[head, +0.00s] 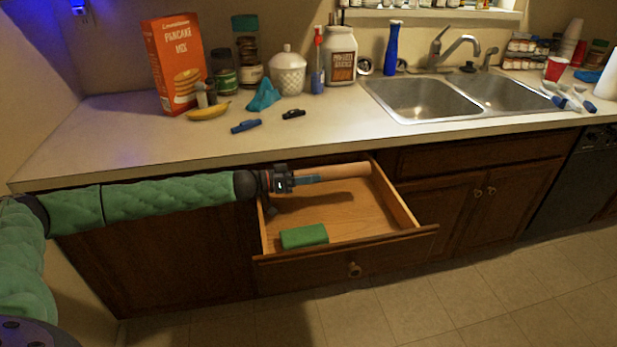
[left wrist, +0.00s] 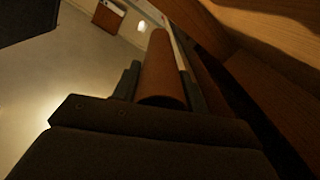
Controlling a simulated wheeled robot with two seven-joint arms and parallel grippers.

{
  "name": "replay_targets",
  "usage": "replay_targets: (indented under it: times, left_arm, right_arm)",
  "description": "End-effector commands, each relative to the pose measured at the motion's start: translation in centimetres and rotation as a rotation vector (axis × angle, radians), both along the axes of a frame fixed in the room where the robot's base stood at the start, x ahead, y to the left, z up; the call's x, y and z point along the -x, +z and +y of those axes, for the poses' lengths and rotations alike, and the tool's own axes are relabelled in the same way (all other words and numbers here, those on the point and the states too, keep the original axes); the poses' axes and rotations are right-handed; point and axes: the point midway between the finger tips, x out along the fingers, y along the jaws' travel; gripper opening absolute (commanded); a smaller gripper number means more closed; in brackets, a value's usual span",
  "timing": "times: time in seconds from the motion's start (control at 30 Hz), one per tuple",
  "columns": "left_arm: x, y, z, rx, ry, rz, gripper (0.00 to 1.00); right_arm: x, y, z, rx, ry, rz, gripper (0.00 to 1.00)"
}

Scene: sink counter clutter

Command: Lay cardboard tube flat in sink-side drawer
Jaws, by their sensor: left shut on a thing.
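The cardboard tube (head: 340,171) is a tan cylinder lying about level over the back of the open drawer (head: 345,247). My left gripper (head: 307,180) is shut on its left end, and the tube points right. In the left wrist view the tube (left wrist: 162,72) runs away from me between the two fingers (left wrist: 160,92). I cannot tell whether the tube touches the drawer's back or side. The drawer is pulled out below the counter, left of the sink (head: 425,100). My right gripper is not in view.
A green block-like sponge (head: 304,236) lies in the front left of the drawer. The rest of the drawer floor is bare. On the counter (head: 190,137) stand a pancake mix box (head: 172,62), a banana (head: 208,112), a white jar (head: 288,75) and several small items.

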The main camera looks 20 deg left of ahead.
Motion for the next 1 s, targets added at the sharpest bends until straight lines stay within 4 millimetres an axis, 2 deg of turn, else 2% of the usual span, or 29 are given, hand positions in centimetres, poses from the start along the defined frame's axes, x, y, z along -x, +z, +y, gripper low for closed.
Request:
replay_targets:
  times: [0.17,0.2,0.3,0.67,0.77,0.93,1.0]
  left_arm:
    - [0.0,0.0,0.0,0.000,0.000,0.000,0.07]
    - [0.0,0.0,0.0,0.000,0.000,0.000,0.49]
    - [0.0,0.0,0.0,0.000,0.000,0.000,0.68]
    - [0.0,0.3,0.0,-0.001,0.000,-0.001,0.68]
    - [-0.1,1.3,0.1,0.000,0.000,-0.002,0.68]
    - [-0.1,4.1,0.0,0.000,-0.001,-0.005,0.68]
    - [0.2,4.8,-1.2,0.001,-0.003,-0.002,0.68]
  right_arm:
    - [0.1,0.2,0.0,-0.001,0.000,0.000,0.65]
    - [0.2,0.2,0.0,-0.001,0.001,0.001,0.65]
    - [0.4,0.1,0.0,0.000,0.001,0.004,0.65]
    - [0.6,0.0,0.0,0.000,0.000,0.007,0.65]
    - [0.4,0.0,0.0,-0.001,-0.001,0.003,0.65]
    - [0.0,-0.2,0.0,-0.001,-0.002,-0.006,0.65]
    - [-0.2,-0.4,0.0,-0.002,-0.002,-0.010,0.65]
